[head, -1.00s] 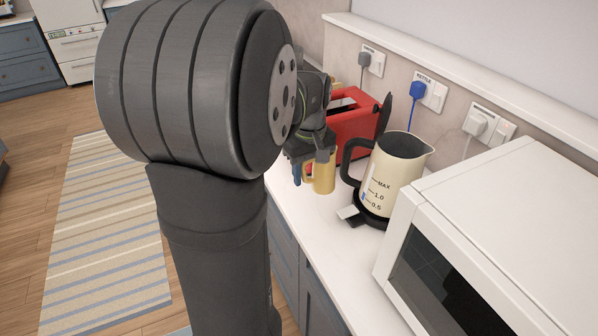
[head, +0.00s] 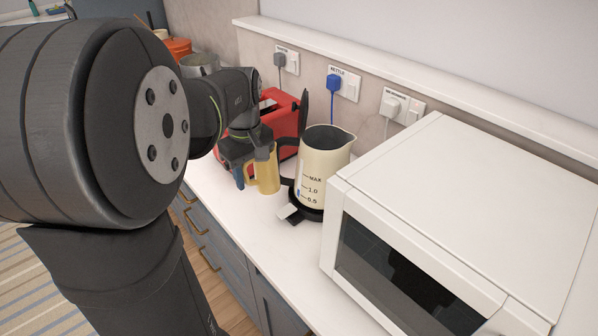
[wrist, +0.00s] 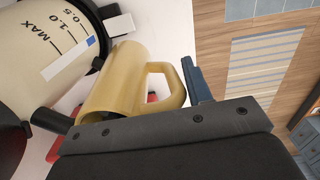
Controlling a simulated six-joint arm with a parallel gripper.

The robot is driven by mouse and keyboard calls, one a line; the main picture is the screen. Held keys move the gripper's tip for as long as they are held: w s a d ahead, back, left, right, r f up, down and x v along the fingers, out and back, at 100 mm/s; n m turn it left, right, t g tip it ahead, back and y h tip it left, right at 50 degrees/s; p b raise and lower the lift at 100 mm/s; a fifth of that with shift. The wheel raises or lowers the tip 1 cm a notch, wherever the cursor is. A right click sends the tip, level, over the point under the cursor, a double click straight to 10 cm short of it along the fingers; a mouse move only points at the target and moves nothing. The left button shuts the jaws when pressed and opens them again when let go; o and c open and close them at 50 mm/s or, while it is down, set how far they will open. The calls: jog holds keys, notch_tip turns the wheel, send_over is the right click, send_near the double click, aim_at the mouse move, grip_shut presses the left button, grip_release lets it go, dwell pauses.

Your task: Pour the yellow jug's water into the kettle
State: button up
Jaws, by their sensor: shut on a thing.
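The yellow jug (head: 267,177) is upright at the counter, left of the kettle; I cannot tell whether its base touches the counter. My gripper (head: 252,168) is shut on the jug. In the wrist view the jug (wrist: 112,85) shows its handle toward a blue finger (wrist: 197,82); the other finger is hidden. The water inside is not visible. The cream kettle (head: 324,165) stands on its dark base with its lid raised, its spout toward the right and its handle toward the jug. Its markings also show in the wrist view (wrist: 40,60).
A red toaster (head: 283,117) stands behind the jug, close to my gripper. A white microwave (head: 470,200) stands right of the kettle. Plugs and switches line the wall, with the blue kettle plug (head: 334,83) in its socket. Counter in front of the jug (head: 240,215) is clear.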

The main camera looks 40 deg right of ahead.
jog(key=w+a+f+m, duration=0.2)
jog(key=w+a+f, duration=0.3)
jog(key=w+a, duration=0.8)
jog(key=w+a+f+m, duration=0.1)
jog(key=w+a+f, duration=0.3)
jog(key=w+a, duration=0.9)
jog(key=s+d+r+n, duration=0.1)
jog(key=d+r+n, duration=0.2)
jog(key=d+r, duration=1.15)
jog(key=s+d+r, duration=0.3)
jog(key=s+d, duration=0.5)
jog(key=d, duration=0.4)
jog(key=s+d+r, duration=0.4)
jog(key=s+d, duration=0.4)
jog(key=d, duration=0.5)
jog(key=shift+s+d+r, duration=0.3)
jog(key=shift+s, duration=0.1)
